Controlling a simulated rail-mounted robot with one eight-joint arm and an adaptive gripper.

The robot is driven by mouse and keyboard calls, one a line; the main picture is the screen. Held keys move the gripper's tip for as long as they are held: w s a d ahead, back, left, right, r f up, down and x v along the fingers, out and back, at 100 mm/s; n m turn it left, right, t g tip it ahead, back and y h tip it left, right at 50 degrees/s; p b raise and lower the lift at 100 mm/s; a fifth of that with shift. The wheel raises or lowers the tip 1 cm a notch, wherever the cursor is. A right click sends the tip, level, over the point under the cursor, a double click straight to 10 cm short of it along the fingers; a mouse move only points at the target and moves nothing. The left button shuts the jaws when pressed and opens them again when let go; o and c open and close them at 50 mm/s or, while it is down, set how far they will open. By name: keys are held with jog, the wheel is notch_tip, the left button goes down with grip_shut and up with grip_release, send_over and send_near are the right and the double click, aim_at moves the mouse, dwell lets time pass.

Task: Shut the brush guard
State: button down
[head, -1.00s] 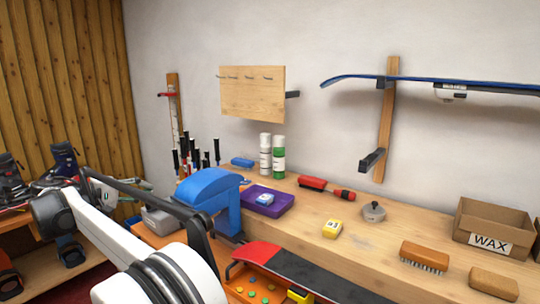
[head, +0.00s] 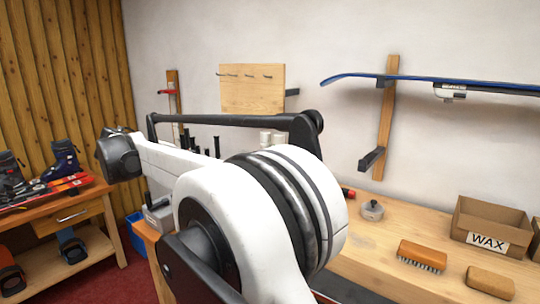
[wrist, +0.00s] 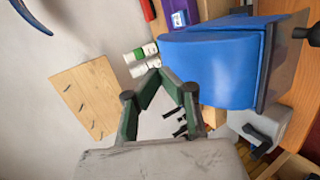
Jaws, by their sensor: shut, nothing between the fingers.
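A blue curved hood (wrist: 212,68), which looks like the brush guard, fills the upper right of the wrist view. My gripper (wrist: 160,72) is shut and empty, with its green fingertips together just left of the hood in that view. I cannot tell whether the fingers touch the hood. I also cannot tell how far open the guard stands. In the head view my arm hides both the guard and the gripper.
White and green spray cans (wrist: 143,60) and a purple tray (wrist: 178,12) show beyond the gripper. A wooden peg board (head: 252,88) hangs on the wall. On the bench are a wax box (head: 500,228), a brush (head: 422,255) and a round tin (head: 372,210).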

jog(key=s+d+r+m+g+y+p, duration=0.1)
jog(key=s+d, duration=0.3)
jog(key=d, duration=0.6)
jog(key=s+d+r+m+g+y, duration=0.1)
jog(key=s+d+r, duration=0.15)
jog(key=d, duration=0.85)
jog(key=s+d+r+m+g+y+p, duration=0.15)
jog(key=s+d, duration=0.25)
jog(key=d, duration=0.6)
jog(key=s+d+f+m+y, duration=0.1)
jog(key=s+d+f+m, duration=0.1)
jog(key=s+d+f, duration=0.3)
jog(key=s+d+f+m+y, duration=0.2)
jog(key=s+d+f, duration=0.3)
jog(key=s, duration=0.8)
jog(key=s+d+f+m+y, duration=0.1)
jog(key=s+d+f+m, duration=0.1)
jog(key=s+d+f, duration=0.3)
jog(key=s+t, duration=0.1)
jog(key=s, duration=0.3)
jog(key=shift+s+d+f, duration=0.15)
jog(key=shift+s+d, duration=0.05)
jog(key=shift+s, duration=0.05)
jog(key=shift+y, duration=0.25)
